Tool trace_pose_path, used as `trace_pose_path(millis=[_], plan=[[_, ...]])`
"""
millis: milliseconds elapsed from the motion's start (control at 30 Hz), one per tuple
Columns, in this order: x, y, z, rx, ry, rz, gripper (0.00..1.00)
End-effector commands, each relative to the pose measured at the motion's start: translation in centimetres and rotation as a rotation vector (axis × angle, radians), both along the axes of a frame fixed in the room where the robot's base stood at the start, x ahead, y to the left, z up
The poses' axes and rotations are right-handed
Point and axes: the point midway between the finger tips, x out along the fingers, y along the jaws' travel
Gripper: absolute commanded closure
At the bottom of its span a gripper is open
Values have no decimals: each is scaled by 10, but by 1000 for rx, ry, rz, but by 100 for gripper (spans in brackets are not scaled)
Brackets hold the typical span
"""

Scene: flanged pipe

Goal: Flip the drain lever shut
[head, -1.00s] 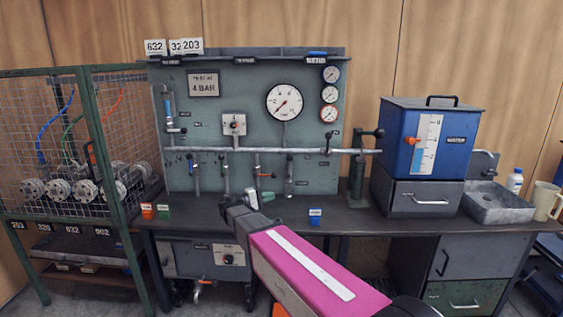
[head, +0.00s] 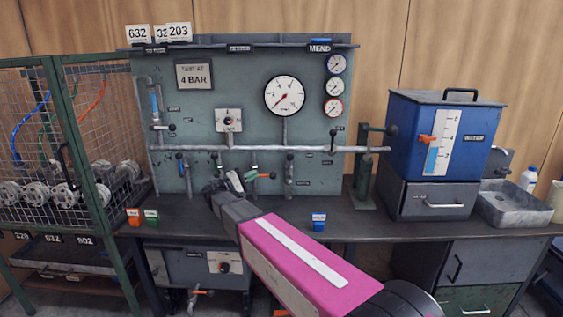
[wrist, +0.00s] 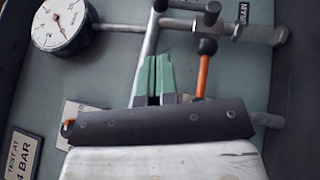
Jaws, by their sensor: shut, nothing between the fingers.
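The drain valve branch (head: 289,176) is the drop right of the orange-handled one, under the horizontal pipe. A small dark knob (head: 290,157) shows near its top, so its lever seems to point up along the branch. In the wrist view the DRAIN label (wrist: 243,18) is beside this branch, with dark lever parts (wrist: 185,27) at the top; the lever's exact angle is hard to tell. My gripper (head: 238,180) is shut and empty, left of the drain branch in the head view. Its green fingers (wrist: 155,78) point toward the pipe and appear apart from the drain lever.
An orange lever with a black ball end (wrist: 204,70) stands close beside my fingers; it also shows in the head view (head: 263,176). The pressure gauge (head: 284,96) and test sign (head: 194,75) are above. The bench top (head: 340,222) is mostly clear.

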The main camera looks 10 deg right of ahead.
Motion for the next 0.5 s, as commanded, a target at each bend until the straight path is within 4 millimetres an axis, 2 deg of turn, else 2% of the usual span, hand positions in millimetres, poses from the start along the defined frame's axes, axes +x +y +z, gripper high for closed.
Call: trace_pose_path(millis=[167, 267, 500], plan=[[1, -4, 1, 1, 0, 0, 100], [4, -14, 3, 1, 0, -2, 100], [16, -52, 14, 0, 0, -2, 100]])
